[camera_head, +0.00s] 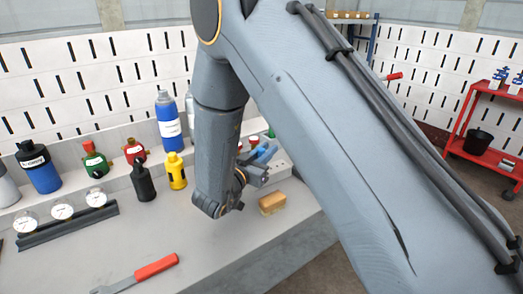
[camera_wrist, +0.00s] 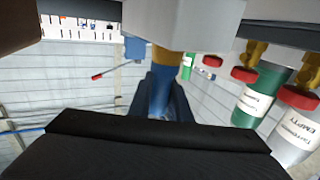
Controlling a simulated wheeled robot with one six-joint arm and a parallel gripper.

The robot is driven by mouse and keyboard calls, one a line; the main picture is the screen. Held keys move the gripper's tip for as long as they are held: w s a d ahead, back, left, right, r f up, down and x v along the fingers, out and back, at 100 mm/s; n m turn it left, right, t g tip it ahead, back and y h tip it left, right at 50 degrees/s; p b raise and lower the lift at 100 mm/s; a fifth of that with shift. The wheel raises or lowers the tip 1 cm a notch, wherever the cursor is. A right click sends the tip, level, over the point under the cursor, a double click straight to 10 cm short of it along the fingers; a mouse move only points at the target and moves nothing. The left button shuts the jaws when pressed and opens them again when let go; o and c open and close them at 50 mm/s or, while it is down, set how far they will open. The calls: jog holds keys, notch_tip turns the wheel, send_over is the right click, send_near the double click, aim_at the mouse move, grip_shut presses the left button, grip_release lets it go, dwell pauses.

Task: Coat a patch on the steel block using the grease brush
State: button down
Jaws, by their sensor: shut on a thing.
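My gripper (camera_head: 256,174) is at the back right of the grey bench, partly hidden by my arm. In the wrist view its fingers (camera_wrist: 160,108) are shut on a blue handle with a yellow part (camera_wrist: 160,88), which may be the grease brush. Its bristles cannot be made out. Something blue (camera_head: 266,154) also shows at the gripper in the head view. I cannot pick out the steel block in either view; my arm hides part of the bench.
A tan block (camera_head: 272,203) lies on the bench (camera_head: 225,250) below my gripper. A red-handled tool (camera_head: 155,267) lies at the front. Several bottles, including a blue spray can (camera_head: 168,122) and a yellow bottle (camera_head: 176,172), stand at the back. Gauges (camera_head: 62,210) sit left.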

jog(key=shift+w+d+r+p, duration=0.15)
jog(key=shift+r+p, duration=0.5)
jog(key=shift+r, duration=0.65)
jog(key=shift+r+p, duration=2.2)
jog(key=shift+r, duration=0.55)
